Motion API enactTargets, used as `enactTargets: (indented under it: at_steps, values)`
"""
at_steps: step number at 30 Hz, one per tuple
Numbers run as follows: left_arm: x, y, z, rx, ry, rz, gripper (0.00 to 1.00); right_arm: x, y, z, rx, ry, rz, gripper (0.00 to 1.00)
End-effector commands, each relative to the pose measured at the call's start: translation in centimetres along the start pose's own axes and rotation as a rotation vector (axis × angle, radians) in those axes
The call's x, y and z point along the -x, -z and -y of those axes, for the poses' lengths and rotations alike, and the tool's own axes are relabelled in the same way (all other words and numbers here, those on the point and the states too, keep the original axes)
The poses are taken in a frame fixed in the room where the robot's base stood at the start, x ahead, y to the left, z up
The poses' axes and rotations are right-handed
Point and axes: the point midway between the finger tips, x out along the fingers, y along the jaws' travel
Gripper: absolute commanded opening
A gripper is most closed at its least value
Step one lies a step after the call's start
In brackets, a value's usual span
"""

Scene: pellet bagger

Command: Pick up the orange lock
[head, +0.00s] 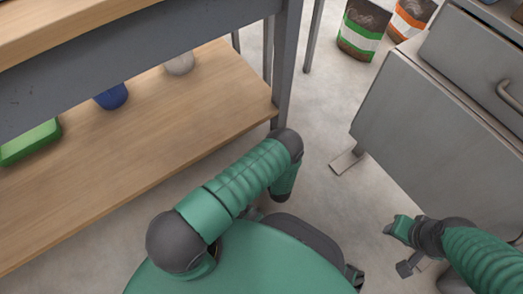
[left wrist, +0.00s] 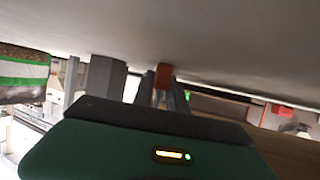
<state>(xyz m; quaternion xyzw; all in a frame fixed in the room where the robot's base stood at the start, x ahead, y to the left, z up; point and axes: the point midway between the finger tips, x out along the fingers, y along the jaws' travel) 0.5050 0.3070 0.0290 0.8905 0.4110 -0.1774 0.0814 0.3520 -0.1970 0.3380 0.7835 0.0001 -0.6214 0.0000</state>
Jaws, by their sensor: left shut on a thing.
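In the left wrist view, my left gripper (left wrist: 160,92) shows its grey fingers pointing away from the camera. A small orange-brown block (left wrist: 163,76), which looks like the orange lock, sits between the fingertips, and the gripper is shut on it. The block is partly hidden by the fingers and lies close under a large grey surface. In the head view, my left arm bends down at the elbow, and its gripper is hidden.
A grey cabinet (head: 430,130) with a drawer handle stands at right. A workbench (head: 140,55) at left has a lower wooden shelf (head: 150,135) holding a green tray (head: 30,142), a blue object (head: 112,97) and a pale object (head: 180,63). Two pellet bags (head: 361,40) (head: 408,22) stand behind. Floor between is clear.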

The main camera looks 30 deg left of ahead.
Motion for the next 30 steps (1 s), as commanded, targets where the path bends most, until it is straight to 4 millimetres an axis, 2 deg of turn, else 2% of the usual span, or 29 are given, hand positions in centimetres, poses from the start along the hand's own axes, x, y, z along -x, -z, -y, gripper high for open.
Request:
enactTargets:
  at_steps: [5,14,15,20,24,30]
  values:
    - [0.3,0.7,0.0,0.0,0.0,0.0,0.0,0.8,0.2,0.0,0.0,0.0,0.0,0.4]
    - [1.9,4.2,0.0,-0.001,0.0,0.001,0.0,4.7,1.1,0.0,0.0,0.0,0.0,0.4]
    - [2.8,3.4,0.3,-0.005,-0.001,0.003,0.0,5.0,1.2,0.0,0.0,0.0,0.0,0.4]
    - [6.5,2.4,1.2,-0.005,-0.001,0.004,0.0,7.3,1.7,0.0,0.0,0.0,0.0,0.4]
    - [10.4,1.3,2.1,-0.005,-0.003,0.003,0.0,9.4,2.2,0.0,0.0,0.0,0.0,0.4]
    - [14.8,-0.5,3.2,-0.002,-0.001,0.001,0.0,11.3,2.7,0.0,0.0,0.0,0.0,0.4]
